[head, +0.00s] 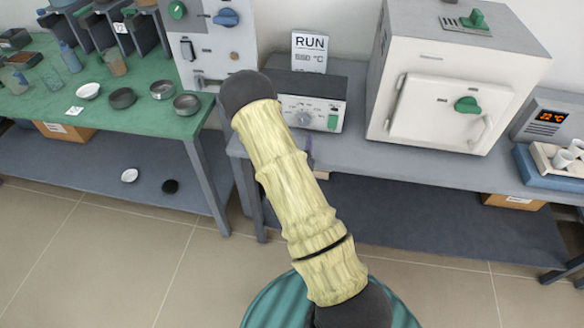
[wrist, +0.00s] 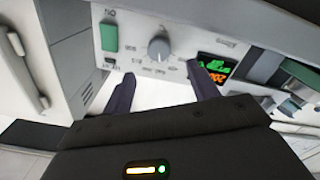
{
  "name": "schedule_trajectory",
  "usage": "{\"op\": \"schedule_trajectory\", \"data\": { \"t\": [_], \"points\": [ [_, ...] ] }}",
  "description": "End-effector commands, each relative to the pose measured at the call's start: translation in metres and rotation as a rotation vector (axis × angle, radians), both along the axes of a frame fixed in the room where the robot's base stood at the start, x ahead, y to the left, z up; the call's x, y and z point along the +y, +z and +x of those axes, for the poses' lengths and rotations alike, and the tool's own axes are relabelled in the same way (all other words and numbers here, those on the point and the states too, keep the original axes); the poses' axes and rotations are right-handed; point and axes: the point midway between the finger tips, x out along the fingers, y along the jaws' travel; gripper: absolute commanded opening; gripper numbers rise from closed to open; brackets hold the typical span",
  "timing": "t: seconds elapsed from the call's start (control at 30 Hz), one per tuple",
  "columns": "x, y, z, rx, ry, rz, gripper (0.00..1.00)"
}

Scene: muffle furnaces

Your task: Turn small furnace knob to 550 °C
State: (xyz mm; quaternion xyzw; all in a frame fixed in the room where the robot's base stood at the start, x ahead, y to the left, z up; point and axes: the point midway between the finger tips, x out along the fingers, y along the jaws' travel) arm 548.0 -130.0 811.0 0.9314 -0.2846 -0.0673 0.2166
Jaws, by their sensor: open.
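The grey knob (wrist: 158,48) is on a pale control panel (wrist: 140,30) in the wrist view, which shows the panel upside down. In the head view the knob (head: 303,117) is on the front of the low grey control box (head: 322,88) on the bench. A lit display (wrist: 217,68) with green and orange characters sits beside the knob; I cannot read it. My gripper (wrist: 162,88) is open and empty, its two dark fingers apart, with the knob beyond the gap and not touched. In the head view my arm hides most of the gripper.
A green switch (wrist: 108,37) is on the panel near one finger. A white furnace (head: 435,105) with a green door knob (head: 467,104) stands right of the box. A RUN sign (head: 309,50) stands behind. A green table (head: 130,120) with dishes is at left.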

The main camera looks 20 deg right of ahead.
Motion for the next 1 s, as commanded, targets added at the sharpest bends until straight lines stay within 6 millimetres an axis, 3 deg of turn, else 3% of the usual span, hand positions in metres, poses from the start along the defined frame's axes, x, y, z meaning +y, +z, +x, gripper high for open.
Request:
{"op": "schedule_trajectory", "data": {
  "t": [0.43, 0.6, 1.0],
  "points": [
    [0.048, 0.000, -0.069, 0.006, 0.003, 0.000, 0.59],
    [0.054, 0.000, -0.079, 0.003, 0.002, 0.000, 0.59],
    [0.053, 0.000, -0.078, 0.002, 0.001, 0.000, 0.59]
  ]
}}
